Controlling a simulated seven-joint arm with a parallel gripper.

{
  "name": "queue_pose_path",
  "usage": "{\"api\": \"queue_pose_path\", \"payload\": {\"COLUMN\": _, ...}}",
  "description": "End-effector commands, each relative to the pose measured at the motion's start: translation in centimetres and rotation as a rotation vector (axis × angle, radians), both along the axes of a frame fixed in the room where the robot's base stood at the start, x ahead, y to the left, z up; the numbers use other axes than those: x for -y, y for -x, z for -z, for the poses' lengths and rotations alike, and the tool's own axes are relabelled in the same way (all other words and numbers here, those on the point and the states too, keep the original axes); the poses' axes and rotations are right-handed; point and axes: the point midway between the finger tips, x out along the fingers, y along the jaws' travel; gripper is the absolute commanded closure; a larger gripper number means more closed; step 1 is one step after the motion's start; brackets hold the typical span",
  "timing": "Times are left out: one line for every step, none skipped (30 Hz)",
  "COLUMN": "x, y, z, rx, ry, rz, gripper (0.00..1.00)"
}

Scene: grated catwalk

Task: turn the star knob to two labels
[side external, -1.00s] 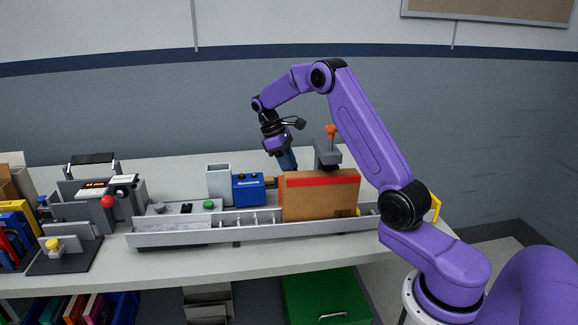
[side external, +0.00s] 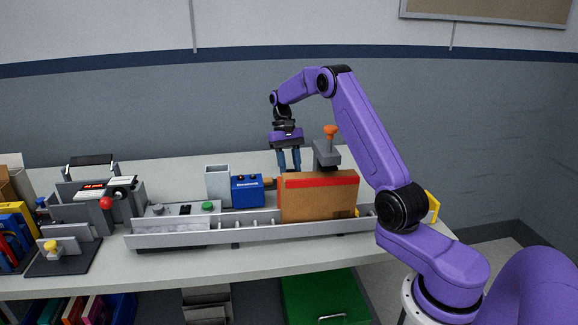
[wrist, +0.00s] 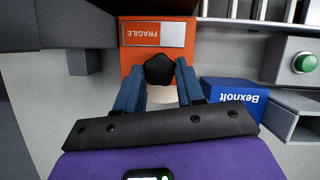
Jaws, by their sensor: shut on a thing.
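The black star knob (wrist: 159,70) shows in the wrist view, lying between my blue fingertips. My gripper (wrist: 158,88) is shut on it from both sides. In the side view my gripper (side external: 289,162) points down behind the cardboard box (side external: 318,202), and the box hides the knob and most of the orange unit. No dial marks around the knob can be made out.
The cardboard box with a red stripe stands on the roller conveyor (side external: 180,239). A blue Bexnolt box (side external: 247,191) and a grey open bin (side external: 218,184) stand left of my gripper. A grey stand with an orange knob (side external: 330,150) is close on the right.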

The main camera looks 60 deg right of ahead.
Motion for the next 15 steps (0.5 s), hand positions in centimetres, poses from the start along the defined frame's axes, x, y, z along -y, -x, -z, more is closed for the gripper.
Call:
{"api": "queue_pose_path", "payload": {"x": 0.12, "y": 0.10, "z": -0.04, "rx": -0.001, "ry": 0.000, "rz": 0.048, "gripper": 0.93}}
{"api": "queue_pose_path", "payload": {"x": 0.13, "y": 0.11, "z": -0.04, "rx": -0.001, "ry": 0.000, "rz": 0.077, "gripper": 0.93}}
{"api": "queue_pose_path", "payload": {"x": 0.16, "y": 0.13, "z": -0.03, "rx": -0.001, "ry": -0.001, "rz": 0.115, "gripper": 0.93}}
{"api": "queue_pose_path", "payload": {"x": 0.17, "y": 0.16, "z": -0.02, "rx": -0.001, "ry": 0.000, "rz": 0.142, "gripper": 0.93}}
{"api": "queue_pose_path", "payload": {"x": 0.17, "y": 0.16, "z": -0.02, "rx": -0.001, "ry": -0.001, "rz": 0.169, "gripper": 0.93}}
{"api": "queue_pose_path", "payload": {"x": 0.20, "y": 0.21, "z": -0.03, "rx": -0.001, "ry": -0.001, "rz": 0.206, "gripper": 0.93}}
{"api": "queue_pose_path", "payload": {"x": 0.23, "y": 0.23, "z": -0.03, "rx": -0.001, "ry": 0.000, "rz": 0.232, "gripper": 0.92}}
{"api": "queue_pose_path", "payload": {"x": 0.25, "y": 0.25, "z": -0.04, "rx": -0.001, "ry": 0.000, "rz": 0.257, "gripper": 0.92}}
{"api": "queue_pose_path", "payload": {"x": 0.25, "y": 0.24, "z": -0.05, "rx": 0.000, "ry": 0.000, "rz": 0.291, "gripper": 0.93}}
{"api": "queue_pose_path", "payload": {"x": 0.26, "y": 0.26, "z": -0.04, "rx": 0.000, "ry": 0.000, "rz": 0.316, "gripper": 0.92}}
{"api": "queue_pose_path", "payload": {"x": 0.27, "y": 0.29, "z": -0.04, "rx": 0.000, "ry": 0.000, "rz": 0.338, "gripper": 0.92}}
{"api": "queue_pose_path", "payload": {"x": 0.27, "y": 0.32, "z": -0.04, "rx": -0.001, "ry": 0.000, "rz": 0.369, "gripper": 0.92}}
{"api": "queue_pose_path", "payload": {"x": 0.29, "y": 0.33, "z": -0.04, "rx": -0.001, "ry": 0.000, "rz": 0.390, "gripper": 0.92}}
{"api": "queue_pose_path", "payload": {"x": 0.30, "y": 0.34, "z": -0.03, "rx": -0.001, "ry": 0.000, "rz": 0.411, "gripper": 0.92}}
{"api": "queue_pose_path", "payload": {"x": 0.32, "y": 0.36, "z": -0.01, "rx": -0.001, "ry": 0.000, "rz": 0.435, "gripper": 0.92}}
